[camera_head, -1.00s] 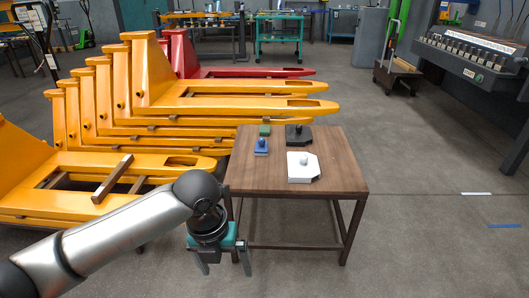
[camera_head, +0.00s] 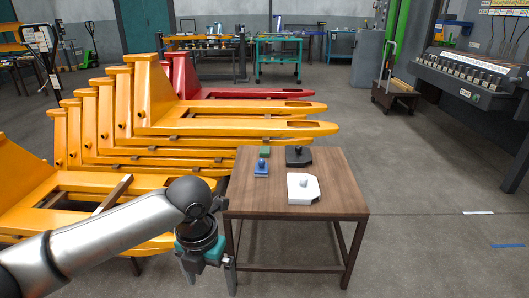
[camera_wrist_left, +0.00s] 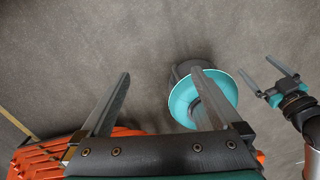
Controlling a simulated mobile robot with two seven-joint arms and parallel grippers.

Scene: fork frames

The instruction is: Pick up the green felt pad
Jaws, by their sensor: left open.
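The green felt pad (camera_head: 264,152) is a small green piece lying at the back left of the brown wooden table (camera_head: 333,204). It lies just behind a blue knobbed block (camera_head: 261,169). My left gripper (camera_head: 209,272) is open and empty, pointing down beyond the table's front left corner, well short of the pad. In the left wrist view its two fingers (camera_wrist_left: 160,74) are spread over bare floor; the pad does not show there. My right gripper (camera_wrist_left: 255,66) shows at the right of that view, its fingers apart with nothing between them.
A black knobbed block (camera_head: 299,158) stands right of the pad. A white knobbed block (camera_head: 302,189) sits nearer the table's middle. The floor right of the table is clear.

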